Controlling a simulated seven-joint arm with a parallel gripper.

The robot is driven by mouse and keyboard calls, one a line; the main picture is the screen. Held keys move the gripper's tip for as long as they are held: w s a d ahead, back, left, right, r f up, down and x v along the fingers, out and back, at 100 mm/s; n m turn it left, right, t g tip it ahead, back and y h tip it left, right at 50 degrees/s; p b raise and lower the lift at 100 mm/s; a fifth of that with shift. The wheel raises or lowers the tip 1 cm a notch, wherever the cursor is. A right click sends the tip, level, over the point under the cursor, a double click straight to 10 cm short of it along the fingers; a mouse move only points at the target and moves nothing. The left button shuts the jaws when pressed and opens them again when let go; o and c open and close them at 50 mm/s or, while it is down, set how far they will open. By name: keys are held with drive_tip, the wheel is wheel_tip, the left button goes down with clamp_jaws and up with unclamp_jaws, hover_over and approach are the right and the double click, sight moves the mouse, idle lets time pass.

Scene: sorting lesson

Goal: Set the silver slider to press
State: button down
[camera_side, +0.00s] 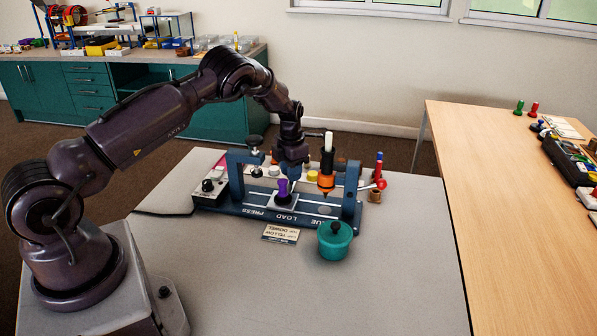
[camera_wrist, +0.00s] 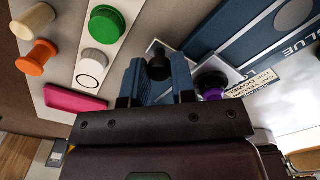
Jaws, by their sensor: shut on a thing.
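The silver slider (camera_side: 276,203) sits on the blue rig base beside the LOAD label, in the middle of the track. A purple dowel (camera_side: 283,188) stands upright on it; its top (camera_wrist: 211,94) also shows in the wrist view. My gripper (camera_side: 292,168) is just behind the dowel. In the wrist view my gripper (camera_wrist: 161,80) has its blue fingers on either side of a black knob (camera_wrist: 158,66) at the slider's edge, and is shut on it. The PRESS label (camera_side: 263,212) lies to the left of LOAD, GLUE to the right. The fingers partly hide the slider.
The rig's blue uprights (camera_side: 236,176) stand at both ends, with a black press knob (camera_side: 255,141) at the left. An orange glue bottle (camera_side: 327,170) hangs at the right. A teal pot (camera_side: 334,240) and a label card (camera_side: 281,234) stand in front.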

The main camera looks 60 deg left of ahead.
drive_tip(key=s+a, duration=0.5)
drive_tip(key=c, duration=1)
unclamp_jaws()
drive_tip(key=shift+o, duration=0.4)
drive_tip(key=shift+r, duration=0.1)
drive_tip(key=shift+w+r, duration=0.1)
drive_tip(key=shift+r, duration=0.2)
wheel_tip(320, 180, up, 12)
drive_tip(key=shift+r, duration=0.1)
